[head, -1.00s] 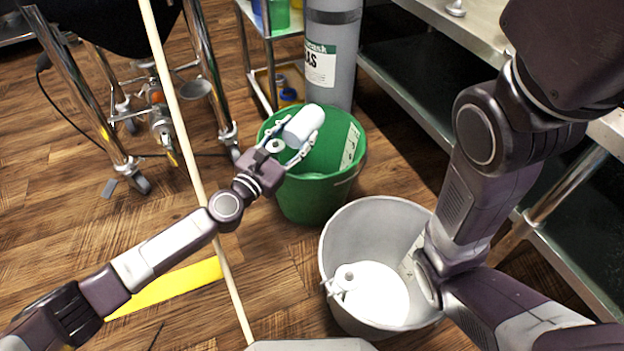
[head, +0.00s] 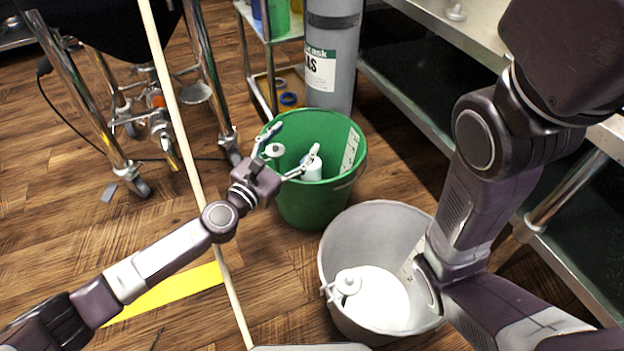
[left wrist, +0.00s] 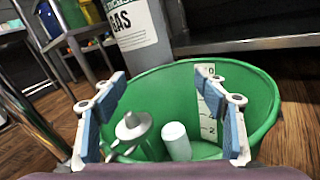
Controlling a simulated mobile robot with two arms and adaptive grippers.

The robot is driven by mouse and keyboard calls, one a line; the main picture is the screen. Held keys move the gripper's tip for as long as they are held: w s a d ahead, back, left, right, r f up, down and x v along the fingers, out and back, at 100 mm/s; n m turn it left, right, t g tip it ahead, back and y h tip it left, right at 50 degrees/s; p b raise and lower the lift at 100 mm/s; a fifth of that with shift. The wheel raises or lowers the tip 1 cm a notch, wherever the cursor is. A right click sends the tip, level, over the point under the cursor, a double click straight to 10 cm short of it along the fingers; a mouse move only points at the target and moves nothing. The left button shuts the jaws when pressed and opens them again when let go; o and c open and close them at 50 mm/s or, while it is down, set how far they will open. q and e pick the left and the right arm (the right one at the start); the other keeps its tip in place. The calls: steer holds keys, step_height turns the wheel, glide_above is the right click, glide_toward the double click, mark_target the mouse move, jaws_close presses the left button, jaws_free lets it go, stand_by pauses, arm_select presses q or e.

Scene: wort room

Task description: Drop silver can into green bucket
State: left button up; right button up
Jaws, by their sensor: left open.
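The silver can (head: 313,171) is inside the green bucket (head: 314,205), apart from my gripper and partly hidden behind one finger in the head view. In the left wrist view the can (left wrist: 176,142) looks pale and stands roughly upright inside the green bucket (left wrist: 258,98), beside a grey fitting (left wrist: 132,130). My left gripper (head: 294,142) is over the near left rim of the bucket with its fingers spread wide and nothing between them. Its fingers (left wrist: 174,92) frame the bucket in the left wrist view. My right arm shows at the right, but its gripper is not visible.
A grey bucket (head: 338,235) with a white inside bottom stands in front of the green one. A grey gas cylinder (head: 332,50) stands behind it. A metal bench (head: 440,25) runs along the right. A pale pole (head: 178,110) crosses the left.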

arm_select(q)
steer(key=v, duration=1)
steer(key=shift+s+a, duration=0.2)
steer(key=shift+s, duration=0.1)
